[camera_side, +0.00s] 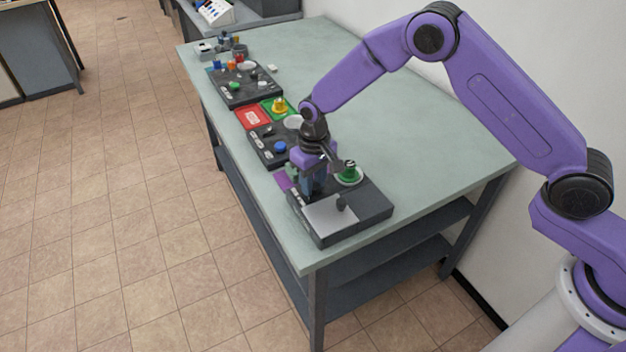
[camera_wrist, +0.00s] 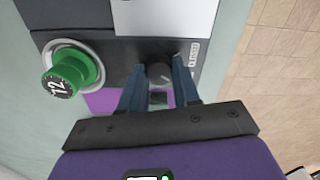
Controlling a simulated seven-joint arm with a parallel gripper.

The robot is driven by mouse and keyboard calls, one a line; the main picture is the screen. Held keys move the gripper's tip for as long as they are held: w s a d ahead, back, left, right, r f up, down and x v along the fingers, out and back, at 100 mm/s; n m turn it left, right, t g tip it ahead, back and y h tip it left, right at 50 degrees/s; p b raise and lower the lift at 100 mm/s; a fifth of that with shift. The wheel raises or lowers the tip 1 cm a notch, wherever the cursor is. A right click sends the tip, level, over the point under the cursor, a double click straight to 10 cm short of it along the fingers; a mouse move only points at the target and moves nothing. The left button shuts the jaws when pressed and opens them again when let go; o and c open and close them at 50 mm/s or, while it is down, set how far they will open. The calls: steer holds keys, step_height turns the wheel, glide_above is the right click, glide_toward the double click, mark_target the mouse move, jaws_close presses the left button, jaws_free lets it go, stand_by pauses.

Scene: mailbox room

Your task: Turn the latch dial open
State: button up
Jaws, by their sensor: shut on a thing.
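The latch dial (camera_wrist: 160,72) is a small dark round knob on a dark panel box (camera_side: 372,207). In the wrist view it sits between the two blue-grey fingers of my gripper (camera_wrist: 160,80), which are shut on it. The word CLOSED is printed on the panel to the right of the dial. In the side view my gripper (camera_side: 312,188) points down at the near box, and it hides the dial there.
A green knob marked 12 (camera_wrist: 72,74) stands on the same box, close left of my fingers in the wrist view. More panels with coloured knobs (camera_side: 245,85) line the table further back.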

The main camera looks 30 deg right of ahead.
mark_target(314, 184)
steer(key=shift+m, duration=0.4)
steer(key=o, duration=0.8)
steer(key=shift+c, duration=0.2)
step_height(314, 184, up, 18)
steer(key=shift+d+f, duration=0.2)
steer(key=shift+f, duration=0.05)
